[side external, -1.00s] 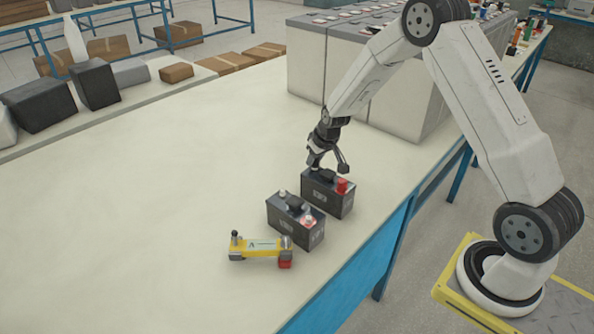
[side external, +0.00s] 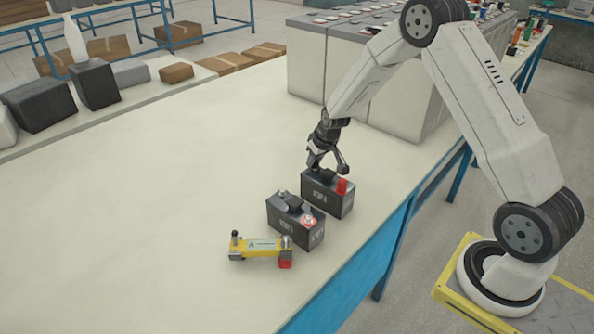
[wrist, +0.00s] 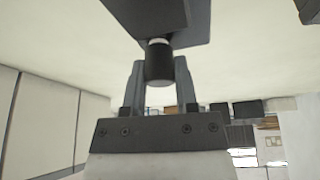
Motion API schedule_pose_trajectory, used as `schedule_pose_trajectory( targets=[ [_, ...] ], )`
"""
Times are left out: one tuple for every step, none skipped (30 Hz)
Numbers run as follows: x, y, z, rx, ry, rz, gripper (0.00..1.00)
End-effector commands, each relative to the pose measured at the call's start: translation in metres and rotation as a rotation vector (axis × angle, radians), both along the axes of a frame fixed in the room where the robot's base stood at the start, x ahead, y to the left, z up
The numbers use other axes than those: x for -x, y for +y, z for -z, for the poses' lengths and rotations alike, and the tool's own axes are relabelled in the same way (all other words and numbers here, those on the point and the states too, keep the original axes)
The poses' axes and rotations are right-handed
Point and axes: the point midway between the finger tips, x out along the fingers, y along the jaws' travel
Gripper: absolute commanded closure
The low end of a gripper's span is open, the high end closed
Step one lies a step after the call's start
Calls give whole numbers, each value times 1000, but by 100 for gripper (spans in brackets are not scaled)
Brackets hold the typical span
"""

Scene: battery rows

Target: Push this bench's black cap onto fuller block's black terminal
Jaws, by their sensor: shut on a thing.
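My gripper (side external: 313,168) points down at the left end of the rear dark battery block (side external: 322,201). In the wrist view, its fingers (wrist: 159,68) are shut on a small black cap (wrist: 159,65). The cap lines up with a terminal under the dark block (wrist: 185,22), seen upside down there. A thin pale ring shows between cap and block, and I cannot tell how far the cap is seated. The rear block carries a red cap (side external: 342,187) at its right end. The front block (side external: 290,228) shows uncapped metal terminals.
A yellow tool-like piece (side external: 262,247) with a red part at one end lies in front of the blocks. Large pale battery cases (side external: 360,95) stand behind. Dark boxes (side external: 95,84) stand at far left. The bench (side external: 150,210) is clear at left.

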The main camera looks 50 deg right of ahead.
Motion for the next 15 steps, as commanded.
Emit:
schedule_pose_trajectory(
  targets=[
    [0,0,1,0,0,0,100],
    [0,0,1,0,0,0,100],
    [0,0,1,0,0,0,100],
    [0,0,1,0,0,0,100],
    [0,0,2,0,0,0,100],
    [0,0,2,0,0,0,100],
    [0,0,2,0,0,0,100],
    [0,0,3,0,0,0,100],
    [0,0,3,0,0,0,100],
    [0,0,3,0,0,0,100],
    [0,0,4,0,0,0,100],
    [0,0,4,0,0,0,100],
    [0,0,4,0,1,0,100],
    [0,0,4,0,1,0,100],
    [0,0,5,0,1,0,100]
  ],
)
